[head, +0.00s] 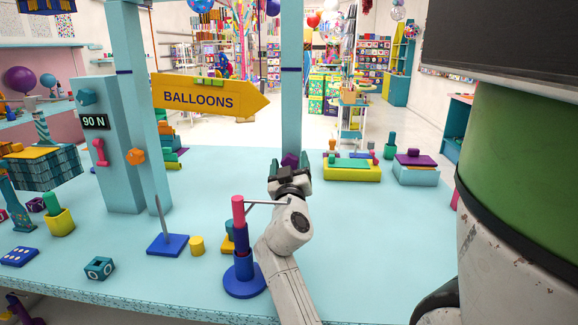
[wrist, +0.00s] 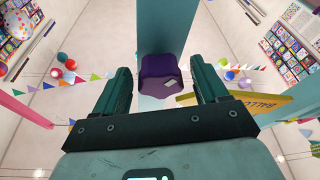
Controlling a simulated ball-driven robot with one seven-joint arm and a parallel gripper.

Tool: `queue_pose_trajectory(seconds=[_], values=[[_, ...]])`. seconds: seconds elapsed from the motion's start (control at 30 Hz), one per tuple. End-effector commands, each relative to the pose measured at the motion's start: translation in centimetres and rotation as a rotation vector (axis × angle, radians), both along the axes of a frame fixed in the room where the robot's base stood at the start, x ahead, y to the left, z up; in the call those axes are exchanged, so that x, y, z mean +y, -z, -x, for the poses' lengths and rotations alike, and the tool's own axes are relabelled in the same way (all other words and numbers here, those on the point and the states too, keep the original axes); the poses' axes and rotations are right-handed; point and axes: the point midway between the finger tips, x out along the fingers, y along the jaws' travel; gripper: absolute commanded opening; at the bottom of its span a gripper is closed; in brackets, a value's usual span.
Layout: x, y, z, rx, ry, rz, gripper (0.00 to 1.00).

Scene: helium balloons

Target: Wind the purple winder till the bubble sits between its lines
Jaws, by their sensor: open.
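The purple winder (head: 290,160) is a small lobed knob on the right turquoise post (head: 291,100). In the wrist view the purple winder (wrist: 160,80) sits between the two dark green fingers, with a visible gap on each side. My gripper (head: 289,172) is open at the winder and holds nothing. The yellow BALLOONS arrow sign (head: 211,102) hangs between the posts, its right end lower in the picture. A green vial (head: 209,81) with dark marks sits on its top edge; the bubble is too small to place against the lines.
An orange winder (head: 135,157) is on the left post. A blue peg stand (head: 243,275) with a red top stands close left of my arm. A blue base with a rod (head: 167,245) stands further left.

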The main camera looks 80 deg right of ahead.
Motion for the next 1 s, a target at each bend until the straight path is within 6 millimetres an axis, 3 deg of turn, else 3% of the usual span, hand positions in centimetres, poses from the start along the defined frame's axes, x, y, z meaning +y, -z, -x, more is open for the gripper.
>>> queue_pose_trajectory(seconds=[0.2, 0.57, 1.0], values=[[2.7, 0.1, 0.1, 0.001, -0.003, 0.0, 0.73], [3.5, 0.1, 0.2, 0.001, -0.002, 0.0, 0.73], [9.2, 0.1, 0.6, 0.0, -0.002, 0.001, 0.73]])
